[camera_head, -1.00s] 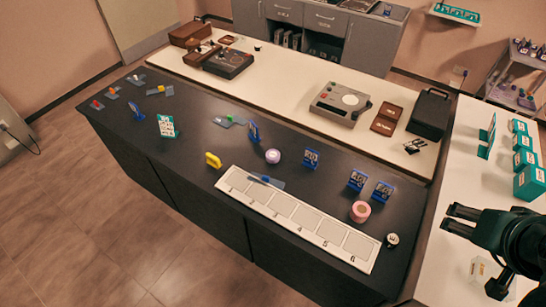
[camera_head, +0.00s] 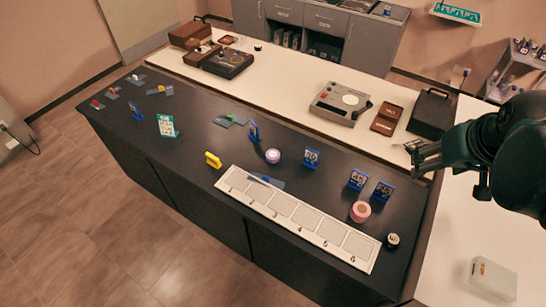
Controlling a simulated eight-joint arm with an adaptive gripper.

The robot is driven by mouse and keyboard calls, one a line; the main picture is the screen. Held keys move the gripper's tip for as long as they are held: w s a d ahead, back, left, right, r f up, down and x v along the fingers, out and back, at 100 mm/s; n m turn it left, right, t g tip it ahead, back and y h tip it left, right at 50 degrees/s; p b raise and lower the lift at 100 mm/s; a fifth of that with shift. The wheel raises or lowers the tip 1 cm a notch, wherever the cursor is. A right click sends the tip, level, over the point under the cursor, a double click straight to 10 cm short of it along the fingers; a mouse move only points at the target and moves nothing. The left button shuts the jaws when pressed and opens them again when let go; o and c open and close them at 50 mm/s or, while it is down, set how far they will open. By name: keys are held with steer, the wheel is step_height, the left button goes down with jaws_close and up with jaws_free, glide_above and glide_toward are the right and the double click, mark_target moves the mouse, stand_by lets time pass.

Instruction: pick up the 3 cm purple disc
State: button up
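A lilac-purple round disc (camera_head: 273,156) lies on the dark counter (camera_head: 215,150), just behind the white numbered strip (camera_head: 297,233). Its exact size cannot be read from this view. A larger pink round piece (camera_head: 360,211) sits further right on the same counter, near the right end of the strip. My gripper (camera_head: 416,158) is over the right end of the counter, well right of the purple disc and apart from it. Its fingers point left, look parted and hold nothing that I can see. My arm hides part of the white side table.
Blue numbered stands (camera_head: 311,159) and (camera_head: 358,180) stand between the purple disc and my gripper. A yellow piece (camera_head: 213,160) and a blue holder (camera_head: 254,131) are left of the disc. A small black round item (camera_head: 392,241) is at the right. A clear box (camera_head: 493,279) lies on the white table.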

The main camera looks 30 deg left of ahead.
steer(key=w+a+f+n+g, duration=0.1)
steer(key=w+a+n, duration=0.1)
steer(key=w+a, duration=0.3)
steer(key=w+a+f+n, duration=0.2)
steer(key=a, duration=0.5)
steer(key=n+g+h, duration=0.1)
steer(key=n+g, duration=0.3)
steer(key=n, duration=0.5)
glide_above(273, 154)
step_height(273, 154, down, 26)
steer(key=shift+d+r+b, duration=0.1)
steer(key=shift+b, duration=0.25)
steer(key=shift+s+a+f, duration=0.1)
steer(key=shift+a+f, duration=0.1)
steer(key=shift+f, duration=0.1)
steer(key=shift+f, duration=1.25)
steer(key=shift+f, duration=0.1)
